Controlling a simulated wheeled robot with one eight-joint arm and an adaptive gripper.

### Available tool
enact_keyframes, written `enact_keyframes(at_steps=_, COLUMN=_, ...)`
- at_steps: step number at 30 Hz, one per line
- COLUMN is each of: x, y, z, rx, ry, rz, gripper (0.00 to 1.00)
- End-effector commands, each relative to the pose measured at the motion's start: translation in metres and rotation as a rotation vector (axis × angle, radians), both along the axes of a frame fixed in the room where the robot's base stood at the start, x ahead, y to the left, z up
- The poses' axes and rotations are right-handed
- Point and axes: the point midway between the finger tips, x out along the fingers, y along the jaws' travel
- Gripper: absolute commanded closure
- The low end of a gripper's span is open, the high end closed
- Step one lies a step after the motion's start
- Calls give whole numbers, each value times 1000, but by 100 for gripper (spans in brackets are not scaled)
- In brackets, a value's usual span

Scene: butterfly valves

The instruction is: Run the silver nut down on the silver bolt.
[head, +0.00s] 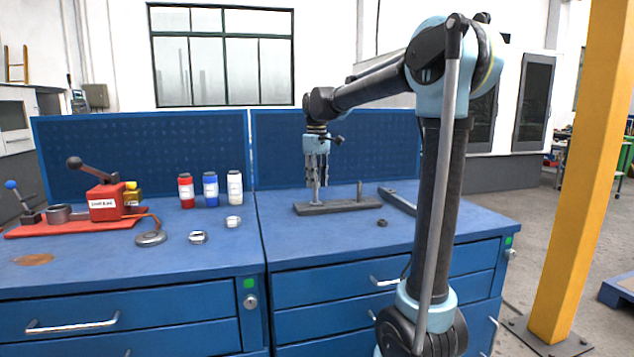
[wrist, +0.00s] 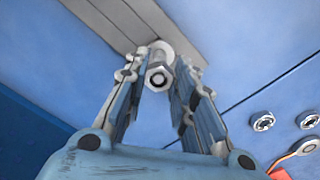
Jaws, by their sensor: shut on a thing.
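My gripper (head: 317,182) points straight down over the left part of a grey base plate (head: 337,208) on the blue bench. The silver bolt (head: 316,198) stands upright on that plate, its lower part visible below the fingers. In the wrist view the silver nut (wrist: 158,77) shows as a hexagon around the bolt's end, between the fingers of my gripper (wrist: 160,73). The fingers are shut on the nut. How far down the bolt's thread the nut sits is hard to tell.
A shorter dark stud (head: 360,190) stands on the plate's right part. A dark nut (head: 382,223) lies in front, and a grey bar (head: 399,202) lies to the right. Red, blue and white bottles (head: 210,190) and a red valve unit (head: 106,202) stand left.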

Motion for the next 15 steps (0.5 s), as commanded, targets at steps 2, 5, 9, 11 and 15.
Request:
enact_keyframes(at_steps=2, x=0, y=1, z=0, rx=2, ry=0, rz=-72, gripper=100)
enact_keyframes(at_steps=5, x=-1, y=1, z=0, rx=2, ry=1, rz=-172, gripper=100)
enact_keyframes(at_steps=9, x=-2, y=1, z=0, rx=2, ry=1, rz=-311, gripper=100)
enact_keyframes(at_steps=11, x=-2, y=1, z=0, rx=2, ry=1, rz=-371, gripper=100)
enact_keyframes(at_steps=15, x=-3, y=1, z=0, rx=0, ry=1, rz=-510, gripper=100)
